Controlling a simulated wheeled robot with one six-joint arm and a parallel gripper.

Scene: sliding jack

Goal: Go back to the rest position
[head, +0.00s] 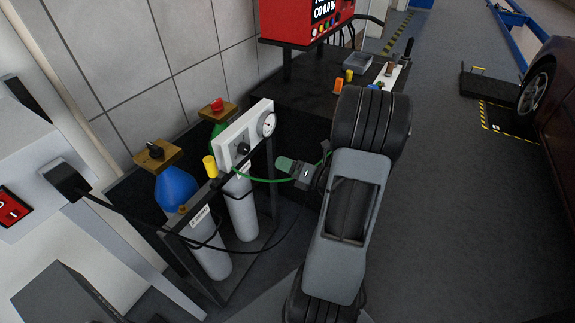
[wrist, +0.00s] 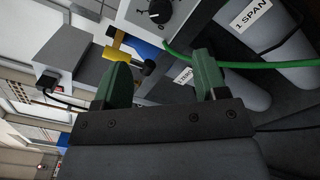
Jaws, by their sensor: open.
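My gripper (head: 284,164) shows in the head view to the right of a white gauge panel (head: 233,143), its green fingertips pointing left toward it. In the wrist view my gripper (wrist: 161,78) has its two green fingers well apart, with nothing held between them. The panel, with its black knob (wrist: 160,11), is ahead of the fingers there. A yellow handle (wrist: 128,43) shows beyond the left finger, apparently not gripped. A green hose (wrist: 235,64) runs behind the right finger; I cannot tell whether they touch.
Two gas cylinders, one with a blue top (head: 176,188) and one with a green top (head: 218,131), stand in a dark frame below the panel. A dark bench (head: 300,98) with a red analyser (head: 300,22) is behind. Open floor (head: 450,200) lies to the right.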

